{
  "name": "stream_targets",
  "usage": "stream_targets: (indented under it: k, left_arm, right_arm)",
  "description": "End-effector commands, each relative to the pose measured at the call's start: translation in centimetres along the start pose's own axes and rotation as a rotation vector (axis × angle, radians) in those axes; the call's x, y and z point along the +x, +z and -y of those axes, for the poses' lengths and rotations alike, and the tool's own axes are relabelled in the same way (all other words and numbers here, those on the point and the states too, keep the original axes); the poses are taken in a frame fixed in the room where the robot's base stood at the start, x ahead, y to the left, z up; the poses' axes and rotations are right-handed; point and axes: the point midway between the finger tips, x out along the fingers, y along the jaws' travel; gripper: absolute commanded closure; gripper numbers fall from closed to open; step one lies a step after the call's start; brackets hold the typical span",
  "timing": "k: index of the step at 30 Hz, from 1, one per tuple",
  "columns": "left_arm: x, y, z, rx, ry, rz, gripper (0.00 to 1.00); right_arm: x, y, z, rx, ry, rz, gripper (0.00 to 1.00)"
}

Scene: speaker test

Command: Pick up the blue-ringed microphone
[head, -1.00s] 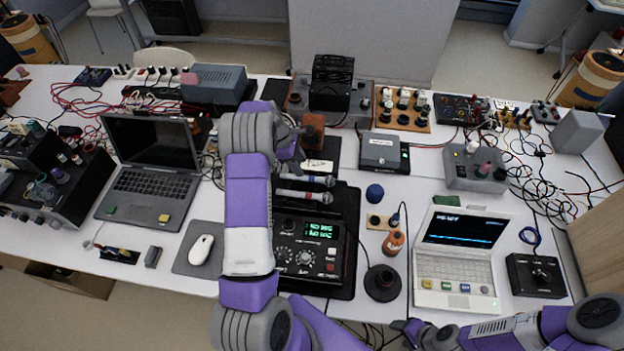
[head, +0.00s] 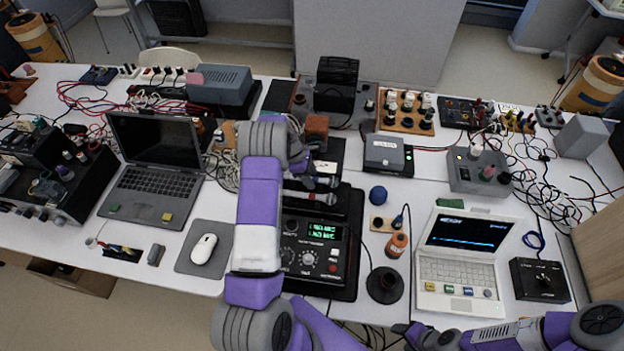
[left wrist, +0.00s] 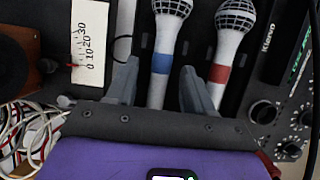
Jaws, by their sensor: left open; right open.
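The blue-ringed microphone (left wrist: 163,52) lies on a dark stand in the left wrist view. It has a grey mesh head, a silver body and a blue band. In the head view its head end (head: 327,181) shows beside my left gripper (head: 302,160), and the rest is hidden by my arm. In the left wrist view my left gripper (left wrist: 160,92) is open, with a finger on either side of the microphone's handle. I cannot tell whether they touch it. My right gripper (head: 408,332) is at the bottom edge, away from the microphones.
A red-ringed microphone (left wrist: 228,58) lies close beside it, right of the right finger. A meter with a white scale (left wrist: 90,42) is on the left. A black device with a green display (head: 316,250) lies in front of the microphones. Cables and small boxes crowd the table (head: 185,265).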

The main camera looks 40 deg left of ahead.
Motion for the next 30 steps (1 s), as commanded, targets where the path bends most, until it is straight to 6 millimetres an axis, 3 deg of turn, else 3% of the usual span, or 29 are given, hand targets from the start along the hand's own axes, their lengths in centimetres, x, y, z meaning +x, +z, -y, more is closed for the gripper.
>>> stream_targets:
  k: [17,27,30]
  left_arm:
    - [0.41,-0.17,0.01,0.000,0.000,0.000,0.48]
    - [0.41,-0.17,0.01,0.000,0.000,0.000,0.99]
    - [0.41,-0.17,0.01,0.000,0.000,0.000,1.00]
  right_arm:
    - [0.33,-0.01,-0.12,0.000,0.000,0.000,0.44]
    - [0.33,-0.01,-0.13,0.000,0.000,0.000,0.44]
    - [0.33,-0.01,-0.12,0.000,0.000,0.000,0.44]
